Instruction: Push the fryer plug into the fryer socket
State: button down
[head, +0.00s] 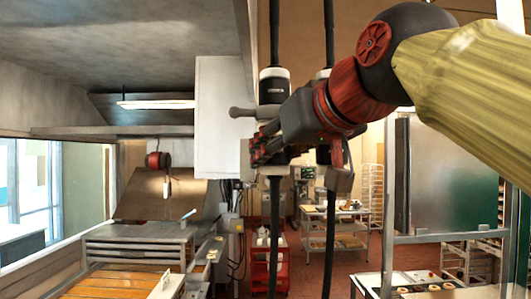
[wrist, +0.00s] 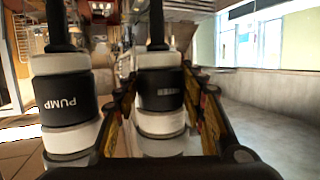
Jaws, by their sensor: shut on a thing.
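Two white-and-black cylindrical connectors hang on black cables. My gripper (head: 264,146) has its fingers on either side of the left connector in the head view (head: 274,86), whose label is too small to read. In the wrist view, the connector between my fingers (wrist: 160,91) has white sections around a black band, with a cable running out of its upper picture end. I take it for the fryer connector. My gripper (wrist: 163,100) is shut on it. Its lower part is hidden behind my fingers in the head view. Whether plug and socket are joined cannot be told.
The neighbouring connector (wrist: 69,104), labelled PUMP, hangs close beside the held one; it shows partly behind my arm in the head view (head: 322,75). A white box (head: 219,115) stands left of my gripper. Below are a red cart (head: 268,268) and steel counters (head: 140,236).

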jog(key=c, duration=1)
grip_release()
